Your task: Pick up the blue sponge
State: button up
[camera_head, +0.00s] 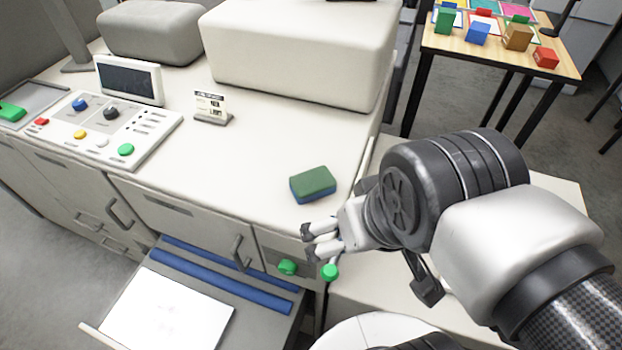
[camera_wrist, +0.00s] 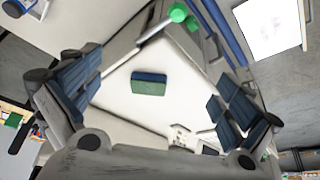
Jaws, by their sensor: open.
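The blue sponge (camera_head: 312,184) has a green top and lies flat on the white machine top, near its front right corner. It also shows in the wrist view (camera_wrist: 149,84), centred between the spread fingers and apart from both. My gripper (camera_head: 312,243) is open and empty. In the head view it is just in front of and below the sponge, by the front edge of the machine top.
Green knobs (camera_head: 287,267) sit on the machine front just below my gripper. An open drawer with white paper (camera_head: 165,312) juts out at the lower left. A small sign (camera_head: 211,106) and a button panel (camera_head: 100,125) stand left of the sponge. A large white block (camera_head: 300,50) is behind.

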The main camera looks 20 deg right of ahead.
jog(key=shift+o, duration=0.2)
notch_tip(320, 180, up, 5)
jog(key=n+g+p, duration=0.2)
jog(key=g+p, duration=0.3)
jog(key=p, duration=0.9)
send_over(313, 180)
jog(key=f+b, duration=0.1)
jog(key=f, duration=1.1)
jog(key=shift+s+d+b, duration=0.1)
jog(key=shift+s+b, duration=0.1)
jog(key=shift+b, duration=0.2)
jog(key=f, duration=0.5)
jog(key=shift+w+f+b, duration=0.2)
jog(key=shift+f+b, duration=0.1)
jog(key=shift+f, duration=0.1)
jog(key=shift+c, duration=0.2)
jog(key=c, duration=0.7)
